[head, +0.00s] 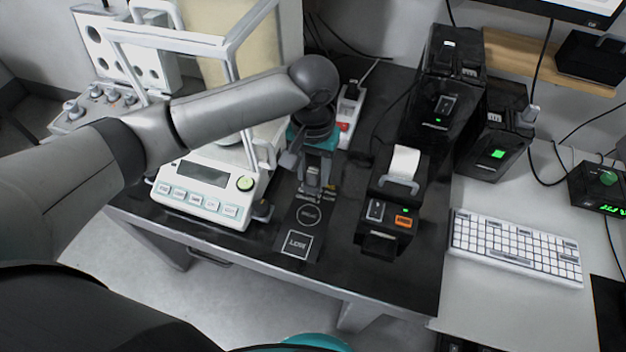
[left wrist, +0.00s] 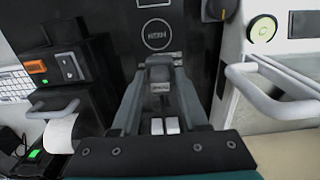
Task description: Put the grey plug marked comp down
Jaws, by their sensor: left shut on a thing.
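My left gripper (head: 312,190) points down over the dark table, between the balance and the small printer. It is shut on a small grey plug (left wrist: 160,74), which shows between the fingers in the left wrist view, where the gripper (left wrist: 158,66) also shows. I cannot read any mark on the plug. Below and in front of it is a dark mat (head: 280,240) with a white circle and a white square outline, both lettered. The circle also shows just beyond the fingertips in the left wrist view. I cannot tell whether the plug touches the surface. My right gripper is not in view.
The white balance (head: 205,217) stands close on the left, its glass frame behind my arm. A black printer (head: 386,240) with a paper roll stands on the right. A power strip (head: 348,118) lies behind. A keyboard (head: 515,248) lies on the lighter table.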

